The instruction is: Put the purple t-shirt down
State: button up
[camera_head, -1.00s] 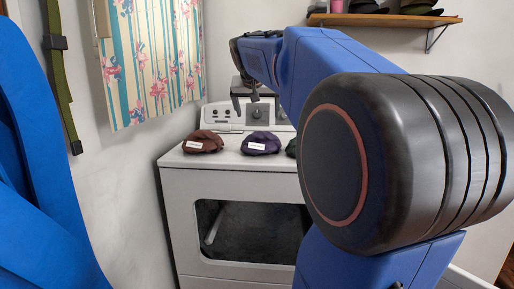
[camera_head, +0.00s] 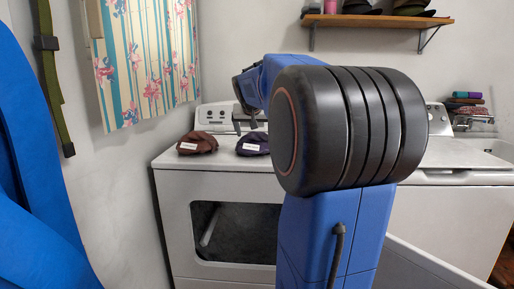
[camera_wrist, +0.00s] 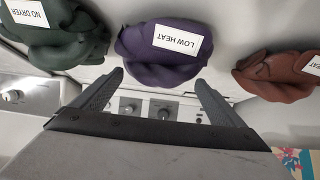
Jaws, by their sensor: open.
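The purple t-shirt (camera_head: 252,150) is a bunched bundle with a white label, lying on top of the white dryer (camera_head: 178,162). In the wrist view the purple t-shirt (camera_wrist: 138,46) has a label reading "LOW HEAT" and lies just beyond my fingertips. My gripper (camera_head: 246,128) is in the air near the purple bundle, toward the control panel. In the wrist view my gripper (camera_wrist: 159,80) is open, with nothing between its fingers. My arm hides the right part of the dryer top in the head view.
A brown bundle (camera_head: 198,145) lies left of the purple one. A green bundle (camera_wrist: 55,38) labelled "NO DRYER" shows in the wrist view. A white washer (camera_head: 455,160) stands to the right. A wall shelf (camera_head: 375,20) holds dark items. The curtain (camera_head: 150,60) hangs at left.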

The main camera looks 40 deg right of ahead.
jog(key=shift+x, duration=1.2)
jog(key=c, duration=1.7)
jog(key=shift+r, duration=1.8)
jog(key=shift+c, duration=0.2)
jog(key=s+a, duration=1.1)
jog(key=a, duration=0.2)
jog(key=shift+s+a, duration=0.35)
jog(key=shift+a, duration=0.05)
